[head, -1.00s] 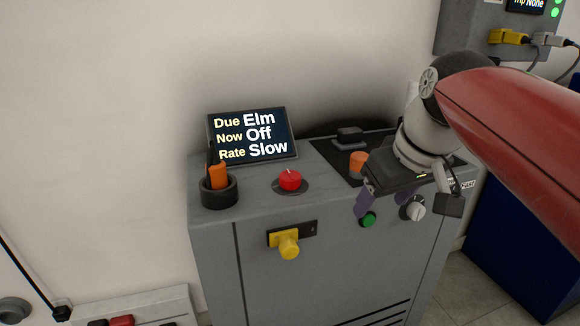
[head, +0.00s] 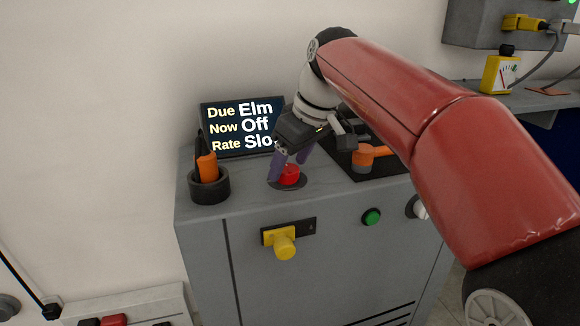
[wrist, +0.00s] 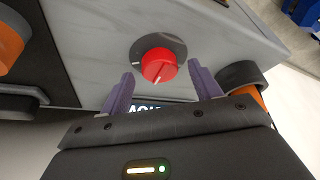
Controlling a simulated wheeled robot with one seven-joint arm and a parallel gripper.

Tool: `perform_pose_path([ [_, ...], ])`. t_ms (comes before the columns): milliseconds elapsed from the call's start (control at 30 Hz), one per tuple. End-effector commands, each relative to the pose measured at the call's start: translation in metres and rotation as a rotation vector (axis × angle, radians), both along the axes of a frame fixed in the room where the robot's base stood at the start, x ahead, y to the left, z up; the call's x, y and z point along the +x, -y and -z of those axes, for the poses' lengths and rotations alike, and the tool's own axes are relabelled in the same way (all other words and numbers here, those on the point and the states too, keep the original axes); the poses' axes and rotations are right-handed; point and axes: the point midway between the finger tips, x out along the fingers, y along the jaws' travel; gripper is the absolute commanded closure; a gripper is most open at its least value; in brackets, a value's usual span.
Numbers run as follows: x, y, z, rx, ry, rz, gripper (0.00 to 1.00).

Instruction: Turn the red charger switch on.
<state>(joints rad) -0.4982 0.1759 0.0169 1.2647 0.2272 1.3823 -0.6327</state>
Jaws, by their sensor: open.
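The red charger switch (head: 289,174) is a round knob on a dark disc on top of the grey charger cabinet (head: 200,226). It also shows in the wrist view (wrist: 158,66), with a pale pointer line on its face. My gripper (head: 287,170) is open above the knob, its purple fingers to either side of it in the head view. In the wrist view the fingers (wrist: 160,82) are apart with the knob between and just beyond their tips; I cannot tell whether they touch it. The display (head: 238,127) reads Due Elm, Now Off, and Rate, partly hidden by my gripper.
A black cup with an orange-handled tool (head: 209,187) stands left of the knob. An orange object (head: 366,156) lies on a dark mat to the right. A yellow knob (head: 284,246), green button (head: 371,217) and white knob (head: 420,209) are on the front.

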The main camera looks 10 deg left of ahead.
Motion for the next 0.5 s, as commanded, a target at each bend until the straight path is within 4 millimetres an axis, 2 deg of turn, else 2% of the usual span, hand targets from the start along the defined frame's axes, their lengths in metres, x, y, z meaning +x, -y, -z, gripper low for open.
perform_pose_path([
  [100, 0.001, -0.0025, 0.0075, -0.001, 0.0, 0.0, 0.37],
  [367, 0.0014, -0.003, 0.0082, 0.0, 0.0, 0.001, 0.37],
  [500, 0.0013, -0.0029, 0.008, 0.0, 0.0, 0.001, 0.54],
])
